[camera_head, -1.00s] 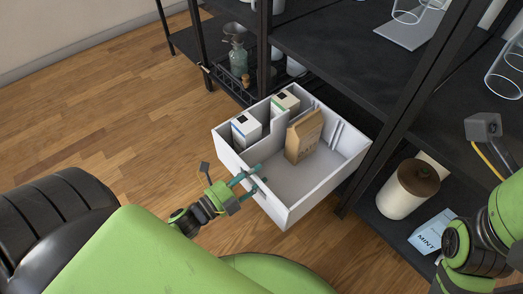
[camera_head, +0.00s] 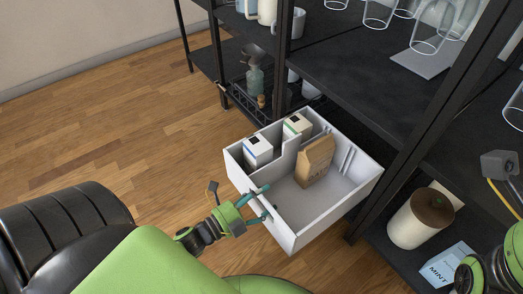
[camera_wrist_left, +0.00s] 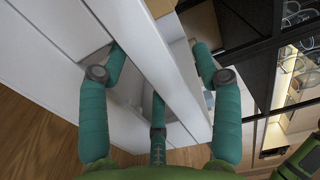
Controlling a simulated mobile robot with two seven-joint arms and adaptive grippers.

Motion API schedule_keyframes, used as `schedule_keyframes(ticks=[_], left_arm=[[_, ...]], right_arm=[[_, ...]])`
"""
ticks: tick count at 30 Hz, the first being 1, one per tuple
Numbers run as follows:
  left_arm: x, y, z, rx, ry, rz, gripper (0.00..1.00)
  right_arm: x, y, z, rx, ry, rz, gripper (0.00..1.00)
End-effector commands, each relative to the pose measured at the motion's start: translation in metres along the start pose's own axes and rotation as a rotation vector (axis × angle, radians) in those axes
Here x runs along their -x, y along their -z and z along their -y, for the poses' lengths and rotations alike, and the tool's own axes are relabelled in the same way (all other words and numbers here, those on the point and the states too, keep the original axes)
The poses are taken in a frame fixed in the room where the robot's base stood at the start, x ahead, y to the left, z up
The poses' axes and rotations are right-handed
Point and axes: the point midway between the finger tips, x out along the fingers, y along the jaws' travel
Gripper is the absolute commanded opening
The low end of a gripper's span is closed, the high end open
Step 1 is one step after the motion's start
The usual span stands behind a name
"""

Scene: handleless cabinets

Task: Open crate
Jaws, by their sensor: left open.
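The white crate (camera_head: 333,211) stands out from the lower shelf of the black rack like a pulled-out drawer, its open top showing. It holds two white cartons (camera_head: 258,151) (camera_head: 298,126) at the left and a brown paper bag (camera_head: 316,160) near the middle. My left gripper (camera_head: 262,202) is at the crate's front wall, with its teal fingers open. In the left wrist view the fingers (camera_wrist_left: 160,52) lie on either side of the white wall (camera_wrist_left: 150,55); whether they touch it is unclear. My right gripper is out of view; only part of its arm shows at the right edge.
A black rack post (camera_head: 405,160) stands right of the crate. Beyond it are a lidded canister (camera_head: 415,222) and a mint packet (camera_head: 446,264). A wire basket with a bottle (camera_head: 254,80) is behind left. Wooden floor (camera_head: 120,140) is clear at left.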

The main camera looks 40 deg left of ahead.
Motion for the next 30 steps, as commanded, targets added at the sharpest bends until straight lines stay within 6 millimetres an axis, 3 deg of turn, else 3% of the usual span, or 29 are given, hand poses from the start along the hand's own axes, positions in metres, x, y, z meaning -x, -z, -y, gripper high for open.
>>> schedule_keyframes(ticks=[5,12,18,24,30], left_arm=[[0.021,0.0,-0.002,0.001,-0.006,0.001,0.65],[0.073,0.0,-0.001,0.002,-0.006,0.002,0.65],[0.106,0.0,-0.001,0.001,-0.003,0.002,0.65],[0.119,0.0,0.0,0.0,-0.001,0.001,0.65],[0.12,0.0,0.0,0.0,0.0,0.001,0.65]], right_arm=[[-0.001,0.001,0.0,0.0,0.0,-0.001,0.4],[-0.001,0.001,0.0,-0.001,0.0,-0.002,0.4],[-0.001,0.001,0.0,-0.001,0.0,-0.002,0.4],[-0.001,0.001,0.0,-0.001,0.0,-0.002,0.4],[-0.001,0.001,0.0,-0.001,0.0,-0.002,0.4]])
